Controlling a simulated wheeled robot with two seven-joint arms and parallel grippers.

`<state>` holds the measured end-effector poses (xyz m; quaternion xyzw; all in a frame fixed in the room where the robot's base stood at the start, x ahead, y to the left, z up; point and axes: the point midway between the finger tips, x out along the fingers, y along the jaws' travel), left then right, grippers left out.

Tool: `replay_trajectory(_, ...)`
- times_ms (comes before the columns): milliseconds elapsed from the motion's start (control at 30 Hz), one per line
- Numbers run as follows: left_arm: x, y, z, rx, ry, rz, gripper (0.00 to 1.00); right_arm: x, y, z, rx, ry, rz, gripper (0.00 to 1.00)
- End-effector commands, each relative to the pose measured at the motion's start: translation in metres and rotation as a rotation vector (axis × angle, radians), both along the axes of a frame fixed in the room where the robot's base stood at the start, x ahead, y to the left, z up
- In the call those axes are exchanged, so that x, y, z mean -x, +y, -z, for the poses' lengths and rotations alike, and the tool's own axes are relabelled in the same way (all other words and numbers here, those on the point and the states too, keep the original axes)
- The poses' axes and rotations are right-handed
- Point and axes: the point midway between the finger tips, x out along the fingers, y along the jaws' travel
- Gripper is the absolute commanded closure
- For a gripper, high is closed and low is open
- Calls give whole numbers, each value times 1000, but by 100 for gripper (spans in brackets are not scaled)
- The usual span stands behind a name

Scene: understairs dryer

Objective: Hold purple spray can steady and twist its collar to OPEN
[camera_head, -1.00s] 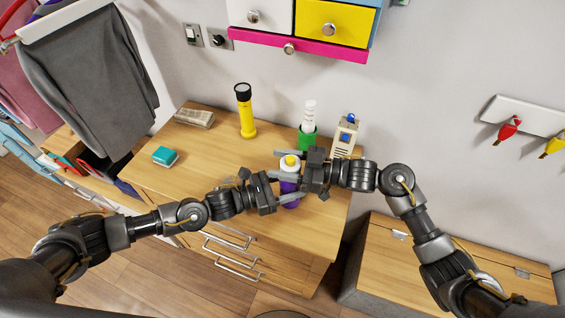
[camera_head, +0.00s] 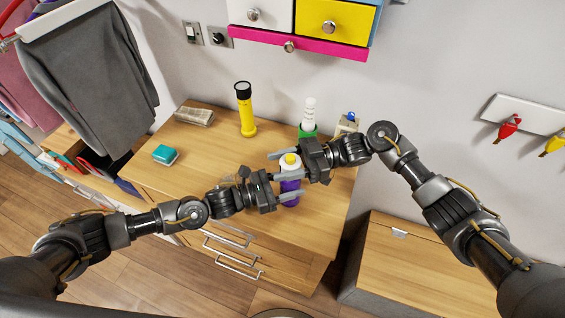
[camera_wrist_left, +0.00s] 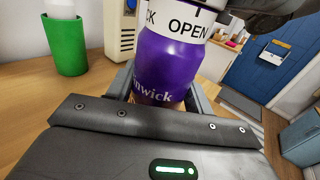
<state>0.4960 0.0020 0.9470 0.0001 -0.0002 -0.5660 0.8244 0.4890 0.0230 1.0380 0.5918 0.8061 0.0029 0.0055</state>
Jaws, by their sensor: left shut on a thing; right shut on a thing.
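The purple spray can (camera_head: 290,188) stands upright on the wooden cabinet top, with a white collar (camera_head: 290,164) and a yellow nozzle (camera_head: 291,157). In the left wrist view the purple can (camera_wrist_left: 172,65) fills the middle, and its white collar (camera_wrist_left: 185,20) shows the word OPEN and part of another word ending in K. My left gripper (camera_head: 289,189) is shut on the can's purple body from the left. My right gripper (camera_head: 287,163) is shut at the collar from the upper right. The can's base is hidden in the left wrist view.
A yellow flashlight (camera_head: 246,112), a green cup with a white coil-shaped thing (camera_head: 309,108), and a beige device (camera_head: 347,122) stand behind. A teal sponge (camera_head: 165,155) lies at left. Drawers (camera_head: 330,22) hang above. A lower wooden chest (camera_head: 420,270) stands at right.

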Motion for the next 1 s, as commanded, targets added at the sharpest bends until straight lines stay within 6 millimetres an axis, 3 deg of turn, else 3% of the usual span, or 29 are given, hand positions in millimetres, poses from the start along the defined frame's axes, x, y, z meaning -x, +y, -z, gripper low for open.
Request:
replay_trajectory(667, 1, -1, 3, -5, 6, 2, 79, 3, -1, 1, 3, 7, -85, 73)
replay_trajectory(700, 1, -1, 3, -5, 6, 2, 79, 3, -1, 1, 3, 7, -85, 49)
replay_trajectory(867, 1, 0, 3, -5, 6, 2, 79, 3, -1, 1, 3, 6, -84, 28)
replay_trajectory(1000, 1, 0, 3, -4, 6, 2, 79, 2, -1, 1, 3, 5, -82, 28)
